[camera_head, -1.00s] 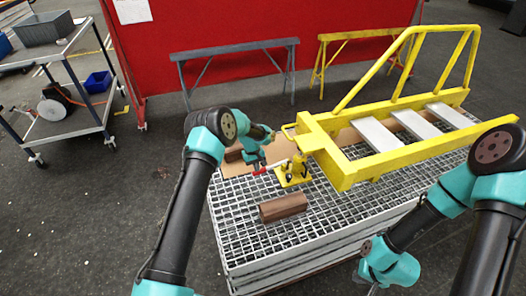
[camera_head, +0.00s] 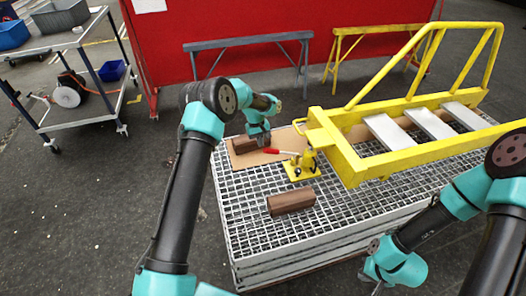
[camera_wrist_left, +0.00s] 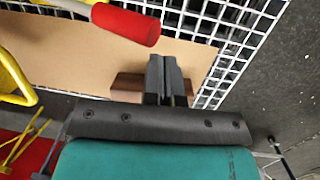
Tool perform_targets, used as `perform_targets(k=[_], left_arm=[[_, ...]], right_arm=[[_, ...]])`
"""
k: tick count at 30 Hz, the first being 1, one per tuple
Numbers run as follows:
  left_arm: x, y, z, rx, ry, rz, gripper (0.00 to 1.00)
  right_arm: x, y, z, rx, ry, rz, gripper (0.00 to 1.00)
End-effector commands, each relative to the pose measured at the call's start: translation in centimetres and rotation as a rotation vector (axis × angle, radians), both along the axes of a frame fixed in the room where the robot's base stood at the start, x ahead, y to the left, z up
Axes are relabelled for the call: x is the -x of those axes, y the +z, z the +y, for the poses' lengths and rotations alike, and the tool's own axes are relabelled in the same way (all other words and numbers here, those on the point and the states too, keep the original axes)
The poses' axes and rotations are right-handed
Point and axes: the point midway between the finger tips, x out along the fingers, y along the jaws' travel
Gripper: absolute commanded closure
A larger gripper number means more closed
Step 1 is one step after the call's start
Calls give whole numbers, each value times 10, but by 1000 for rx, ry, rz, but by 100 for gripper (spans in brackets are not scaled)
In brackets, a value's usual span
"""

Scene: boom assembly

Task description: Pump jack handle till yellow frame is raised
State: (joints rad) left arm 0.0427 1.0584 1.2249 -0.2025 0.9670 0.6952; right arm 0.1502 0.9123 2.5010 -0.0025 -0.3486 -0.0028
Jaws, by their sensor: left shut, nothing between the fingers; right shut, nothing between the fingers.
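The yellow jack (camera_head: 302,168) stands on the grating by the left end of the yellow frame (camera_head: 340,160). Its handle with a red grip (camera_head: 272,151) points left and is roughly level. The red grip also shows in the left wrist view (camera_wrist_left: 125,22), at top left. My left gripper (camera_head: 262,143) is shut and empty. It is beside the handle's free end, apart from it in the wrist view, above the cardboard and a brown block. My right gripper (camera_head: 372,282) is shut, low at the bottom edge and far from the jack; its fingers are hard to make out.
A brown block (camera_head: 291,201) lies on the grating (camera_head: 245,225) in front of the jack. Another brown block (camera_head: 245,145) lies on the cardboard (camera_head: 237,160) near my left gripper. Grey and yellow trestles stand behind. The grating's front left is clear.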

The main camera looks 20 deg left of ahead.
Motion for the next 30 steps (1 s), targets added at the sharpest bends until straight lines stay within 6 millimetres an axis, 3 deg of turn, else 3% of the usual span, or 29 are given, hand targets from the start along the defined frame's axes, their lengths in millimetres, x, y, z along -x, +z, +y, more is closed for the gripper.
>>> perform_targets(k=[3, 8, 30], left_arm=[[-1, 17, 4, 0, -1, -2, 100], [-2, 29, 7, 0, -1, -2, 100], [-2, 30, 8, -2, 0, 1, 100]], right_arm=[[0, 0, 0, 0, 0, 0, 100], [0, 0, 0, 0, 0, 0, 100], [0, 0, 0, 0, 0, 0, 100]])
